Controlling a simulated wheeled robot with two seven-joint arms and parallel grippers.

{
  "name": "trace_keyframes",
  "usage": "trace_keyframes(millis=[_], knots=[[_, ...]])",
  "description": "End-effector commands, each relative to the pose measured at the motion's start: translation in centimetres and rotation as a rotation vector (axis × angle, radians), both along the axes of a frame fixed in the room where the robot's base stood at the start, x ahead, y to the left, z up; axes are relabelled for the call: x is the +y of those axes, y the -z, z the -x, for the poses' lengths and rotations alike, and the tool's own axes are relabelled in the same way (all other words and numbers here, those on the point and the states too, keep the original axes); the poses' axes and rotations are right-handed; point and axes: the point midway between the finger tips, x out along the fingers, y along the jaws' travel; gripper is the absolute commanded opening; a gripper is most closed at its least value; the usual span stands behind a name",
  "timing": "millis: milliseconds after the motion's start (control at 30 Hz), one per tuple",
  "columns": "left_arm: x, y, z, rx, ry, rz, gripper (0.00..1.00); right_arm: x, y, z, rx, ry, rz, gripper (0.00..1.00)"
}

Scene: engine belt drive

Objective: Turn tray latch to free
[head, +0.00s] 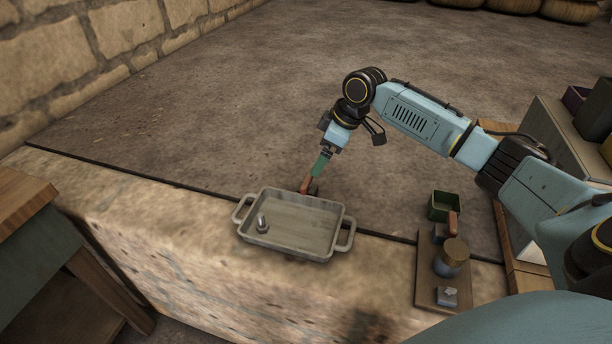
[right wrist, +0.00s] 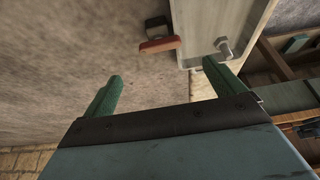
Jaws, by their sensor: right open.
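The grey tray (head: 318,229) sits on the stone ledge, with a loop handle at each end. It also shows at the top of the right wrist view (right wrist: 205,22). The latch, a red-brown lever (head: 305,184) on a dark block, stands at the tray's back edge. In the right wrist view the lever (right wrist: 160,45) lies ahead of the fingertips, between their lines. My right gripper (head: 320,168) points down just above and behind the lever. Its green fingers (right wrist: 162,69) are open and empty, apart from the lever as far as I can tell. My left gripper is out of view.
A small metal fitting (head: 262,224) stands in the tray's left part. At right, a board (head: 427,270) carries a round-topped cylinder (head: 454,252) and a small grey-blue block (head: 447,296); a green box (head: 443,206) stands behind. The floor behind the ledge is clear.

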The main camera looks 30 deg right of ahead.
Motion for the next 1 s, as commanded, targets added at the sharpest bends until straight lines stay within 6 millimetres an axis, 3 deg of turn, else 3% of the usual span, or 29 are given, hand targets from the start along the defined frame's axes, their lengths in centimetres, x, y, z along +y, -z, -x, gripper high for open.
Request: trace_keyframes(millis=[200,500,1000], knots=[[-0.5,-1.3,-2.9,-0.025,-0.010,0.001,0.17,1.1,4.1,-1.2,0.001,0.000,-0.001,0.94],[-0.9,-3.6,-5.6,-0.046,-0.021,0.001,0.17,2.1,7.7,-2.4,-0.002,-0.001,0.000,0.94],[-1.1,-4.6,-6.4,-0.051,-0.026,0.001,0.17,2.4,8.8,-2.8,-0.002,-0.001,0.000,0.94]])
